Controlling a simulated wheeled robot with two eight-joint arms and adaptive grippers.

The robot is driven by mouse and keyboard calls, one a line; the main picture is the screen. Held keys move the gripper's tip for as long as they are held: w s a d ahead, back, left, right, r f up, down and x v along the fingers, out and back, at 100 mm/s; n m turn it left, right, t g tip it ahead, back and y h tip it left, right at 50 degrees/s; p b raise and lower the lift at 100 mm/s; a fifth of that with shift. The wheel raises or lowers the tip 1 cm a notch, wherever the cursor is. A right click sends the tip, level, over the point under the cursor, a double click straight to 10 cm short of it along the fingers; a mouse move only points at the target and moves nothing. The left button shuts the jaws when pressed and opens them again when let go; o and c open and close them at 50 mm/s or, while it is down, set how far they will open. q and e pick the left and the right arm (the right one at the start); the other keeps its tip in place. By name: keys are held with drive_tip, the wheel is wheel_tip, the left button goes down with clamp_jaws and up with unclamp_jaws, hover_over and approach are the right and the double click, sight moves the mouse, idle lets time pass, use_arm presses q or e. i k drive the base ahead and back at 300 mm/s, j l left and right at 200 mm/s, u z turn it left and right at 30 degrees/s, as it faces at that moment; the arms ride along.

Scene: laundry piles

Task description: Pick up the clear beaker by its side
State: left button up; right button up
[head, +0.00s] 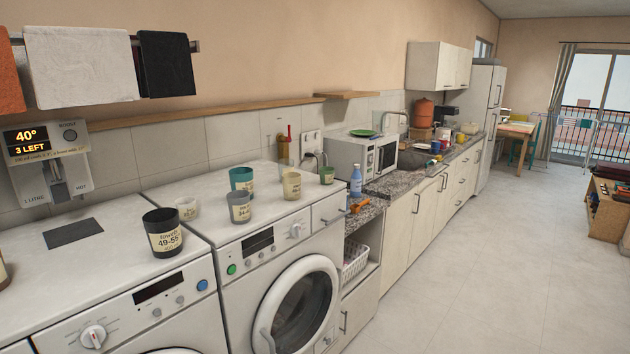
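Several beakers stand upright on top of the two white washing machines. Neither of my grippers is in view.
A wall dispenser (57,155) reading 40° and "3 LEFT" hangs at the left. A blue bottle (356,181) and an orange object (359,206) are right of the machines. A microwave (365,152) stands on the counter. The floor (470,270) at the right is clear.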

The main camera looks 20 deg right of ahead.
sight(285, 165)
drive_tip(key=i+l+u, duration=0.35)
drive_tip(key=l, duration=1.15)
drive_tip(key=l+u, duration=0.3)
drive_tip(key=l, duration=1.2)
drive_tip(key=k+l+u, duration=0.1)
drive_tip(key=l+u, duration=0.25)
drive_tip(key=l, duration=1.2)
